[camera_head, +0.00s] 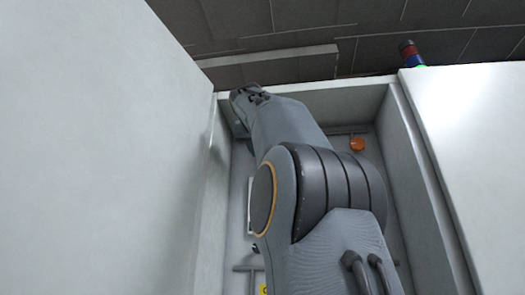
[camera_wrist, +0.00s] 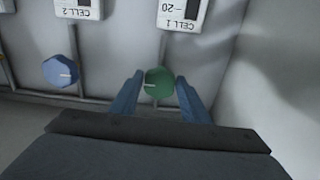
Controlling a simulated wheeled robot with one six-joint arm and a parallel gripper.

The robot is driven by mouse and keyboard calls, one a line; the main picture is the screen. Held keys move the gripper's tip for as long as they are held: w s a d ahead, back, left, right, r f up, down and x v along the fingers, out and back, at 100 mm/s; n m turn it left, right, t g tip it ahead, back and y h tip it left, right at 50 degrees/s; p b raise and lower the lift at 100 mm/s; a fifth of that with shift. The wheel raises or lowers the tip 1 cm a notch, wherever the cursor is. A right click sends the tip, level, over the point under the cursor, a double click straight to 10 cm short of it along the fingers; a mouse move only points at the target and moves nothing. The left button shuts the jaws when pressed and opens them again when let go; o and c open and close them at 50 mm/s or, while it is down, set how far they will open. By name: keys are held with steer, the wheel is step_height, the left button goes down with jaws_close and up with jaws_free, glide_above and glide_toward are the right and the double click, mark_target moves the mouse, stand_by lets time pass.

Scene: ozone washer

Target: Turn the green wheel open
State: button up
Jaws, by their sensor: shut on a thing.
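The green wheel (camera_wrist: 159,83) is a round knob with a pale pointer line toward its left side, mounted on a pipe in the wrist view. My gripper (camera_wrist: 159,86) has its two blue-grey fingers on either side of the wheel, shut on it. In the head view my arm reaches into an open cabinet and hides the green wheel and my gripper's fingers.
A blue wheel (camera_wrist: 61,71) sits on the pipe to the left. Upside-down boxes labelled CELL 1 (camera_wrist: 181,12) and CELL 2 (camera_wrist: 79,8) are above. An orange knob (camera_head: 357,144) is inside the cabinet. A cabinet side wall (camera_wrist: 285,90) stands close on the right.

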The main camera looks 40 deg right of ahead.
steer(key=o, duration=1)
steer(key=shift+f, duration=0.1)
steer(key=b+v, duration=0.2)
steer(key=v, duration=0.6)
steer(key=shift+b, duration=0.35)
steer(key=shift+d, duration=0.1)
